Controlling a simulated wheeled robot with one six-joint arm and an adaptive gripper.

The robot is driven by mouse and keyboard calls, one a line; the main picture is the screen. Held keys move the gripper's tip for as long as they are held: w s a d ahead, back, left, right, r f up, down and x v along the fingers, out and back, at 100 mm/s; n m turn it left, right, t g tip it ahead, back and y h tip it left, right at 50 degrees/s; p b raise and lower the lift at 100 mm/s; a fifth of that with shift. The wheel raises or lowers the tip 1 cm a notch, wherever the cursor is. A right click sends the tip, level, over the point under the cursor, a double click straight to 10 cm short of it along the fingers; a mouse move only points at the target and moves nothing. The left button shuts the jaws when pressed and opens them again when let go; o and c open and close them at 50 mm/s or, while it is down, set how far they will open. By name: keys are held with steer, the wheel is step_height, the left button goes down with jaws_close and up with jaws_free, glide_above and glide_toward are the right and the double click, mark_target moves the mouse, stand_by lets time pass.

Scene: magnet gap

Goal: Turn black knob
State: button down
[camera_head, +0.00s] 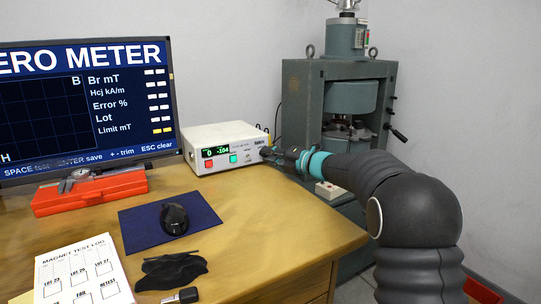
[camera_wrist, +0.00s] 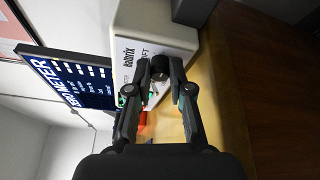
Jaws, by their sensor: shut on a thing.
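The white meter box (camera_head: 228,148) stands on the wooden desk and has a green-lit display, a red button (camera_head: 208,164) and a green button (camera_head: 233,158). My gripper (camera_head: 268,152) reaches the right end of its front panel from the right. In the wrist view, the black knob (camera_wrist: 160,68) sits on the front panel of the box (camera_wrist: 150,35), between my two fingertips (camera_wrist: 160,74). My fingers are shut on it. In the head view, the gripper hides the knob. I cannot tell which way the knob is turned.
A monitor (camera_head: 85,105) stands at left, with a red case (camera_head: 90,192) and caliper before it. A mouse (camera_head: 173,218) on a blue mat, a black cloth (camera_head: 172,271) and a test log (camera_head: 85,272) lie on the desk. A green-grey machine (camera_head: 345,100) stands behind my arm.

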steer(key=shift+d, duration=0.1)
stand_by(0.4)
steer(key=c, duration=1.1)
jaws_free()
steer(key=shift+w, duration=0.1)
steer(key=shift+o, duration=0.3)
steer(key=f+v, duration=0.1)
steer(key=v, duration=1.1)
steer(key=shift+r, duration=0.4)
